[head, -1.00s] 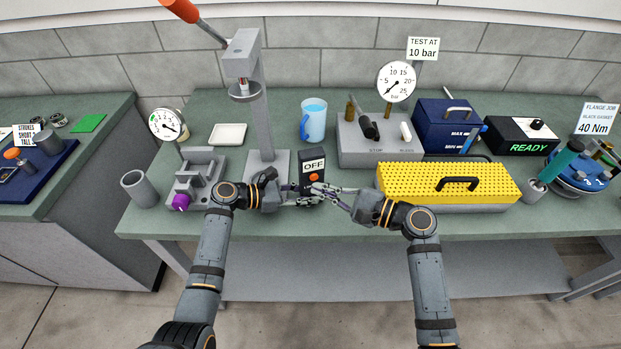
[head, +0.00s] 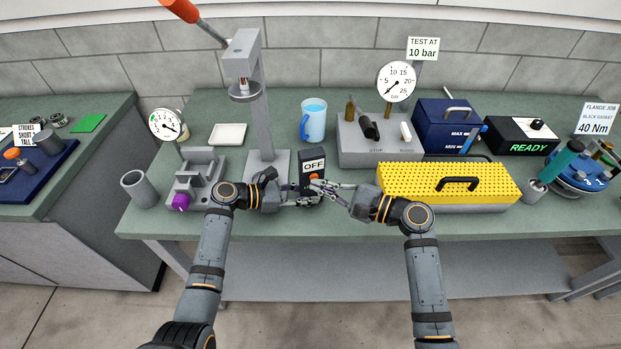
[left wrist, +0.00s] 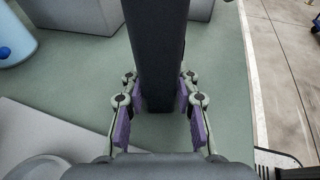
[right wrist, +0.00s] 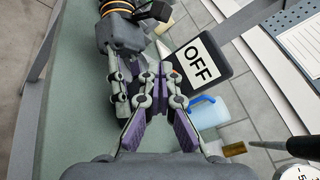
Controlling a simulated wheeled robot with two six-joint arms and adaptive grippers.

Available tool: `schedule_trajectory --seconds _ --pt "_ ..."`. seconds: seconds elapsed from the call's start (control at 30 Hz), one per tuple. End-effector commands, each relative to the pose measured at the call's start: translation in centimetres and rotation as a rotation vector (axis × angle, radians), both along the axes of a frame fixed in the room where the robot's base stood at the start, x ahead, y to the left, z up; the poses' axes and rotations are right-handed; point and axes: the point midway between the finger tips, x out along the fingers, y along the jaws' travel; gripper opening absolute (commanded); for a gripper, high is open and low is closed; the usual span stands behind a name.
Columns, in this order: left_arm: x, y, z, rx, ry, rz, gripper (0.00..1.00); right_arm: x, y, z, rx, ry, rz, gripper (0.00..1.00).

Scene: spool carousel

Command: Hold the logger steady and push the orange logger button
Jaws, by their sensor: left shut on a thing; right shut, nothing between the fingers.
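The logger (head: 306,183) is an upright black box at the bench's front, with a white OFF display (head: 314,166) on its face. Its orange button (head: 314,177) is partly hidden behind my right fingertips. My left gripper (head: 309,201) is shut on the logger's lower part; the left wrist view shows the dark body (left wrist: 155,50) between its purple pads. My right gripper (head: 318,186) is shut and empty, its tips at the button. The right wrist view shows these tips (right wrist: 160,72) beside the OFF display (right wrist: 195,62); contact with the button cannot be told.
A press stand (head: 268,165) rises left of the logger, and a blue mug (head: 313,122) stands behind it. A yellow perforated cover (head: 450,183) sits close to the right of my right gripper. A grey valve block (head: 372,150) with a gauge stands behind.

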Motion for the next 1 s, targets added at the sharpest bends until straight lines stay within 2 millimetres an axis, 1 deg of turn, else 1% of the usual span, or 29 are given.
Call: schedule_trajectory --seconds 0.63,0.77,1.0 --pt "0.0 0.0 -0.1 0.002 0.002 0.000 0.12 0.6 0.2 0.0 0.000 0.000 0.000 0.00" --pt "0.0 0.0 -0.1 0.002 0.002 0.000 0.12 0.2 0.1 0.0 0.000 0.000 0.000 0.00" --pt "0.0 0.0 -0.1 0.002 0.002 0.000 0.12 -1.1 -0.3 0.0 0.000 0.000 0.000 0.00"
